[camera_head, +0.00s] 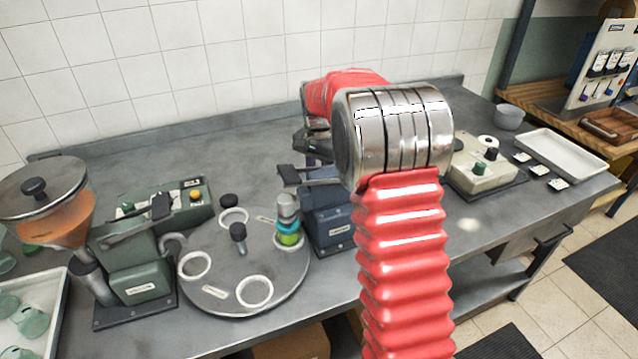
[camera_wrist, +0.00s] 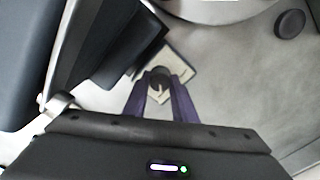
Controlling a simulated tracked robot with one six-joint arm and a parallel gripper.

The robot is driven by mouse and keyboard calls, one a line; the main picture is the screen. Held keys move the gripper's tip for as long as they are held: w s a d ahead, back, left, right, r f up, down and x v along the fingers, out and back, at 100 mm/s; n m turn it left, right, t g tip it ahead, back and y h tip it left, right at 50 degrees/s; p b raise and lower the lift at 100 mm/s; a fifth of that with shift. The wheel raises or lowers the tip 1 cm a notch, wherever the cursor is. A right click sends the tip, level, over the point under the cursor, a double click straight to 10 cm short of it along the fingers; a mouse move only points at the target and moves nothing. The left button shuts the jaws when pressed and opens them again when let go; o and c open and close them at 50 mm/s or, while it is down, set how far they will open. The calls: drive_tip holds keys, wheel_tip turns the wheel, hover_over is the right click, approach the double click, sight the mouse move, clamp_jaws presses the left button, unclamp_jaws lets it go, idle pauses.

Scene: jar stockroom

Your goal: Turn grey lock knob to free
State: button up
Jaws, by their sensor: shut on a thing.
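In the wrist view the dark grey lock knob (camera_wrist: 159,73) sits on a small cream plate (camera_wrist: 181,67) on the grey bench. A pale mark shows just below the knob. My gripper (camera_wrist: 158,82) has its two purple fingers closed on the knob's sides. The printing on the plate is too small to read, so I cannot tell which setting the knob points to. In the head view the knob and my fingertips are hidden behind the dark blue machine (camera_head: 328,212) and my arm.
A round grey turntable (camera_head: 215,285) with white rings and a stacked jar (camera_head: 288,238) is left of the blue machine. A green machine (camera_head: 137,262) stands further left. A cream control box (camera_head: 487,172) and white tray (camera_head: 560,155) are at right.

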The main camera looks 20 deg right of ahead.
drive_tip(key=o, duration=1)
drive_tip(key=shift+o, duration=0.2)
wheel_tip(320, 180, up, 14)
drive_tip(key=shift+f, duration=0.15)
idle(0.5)
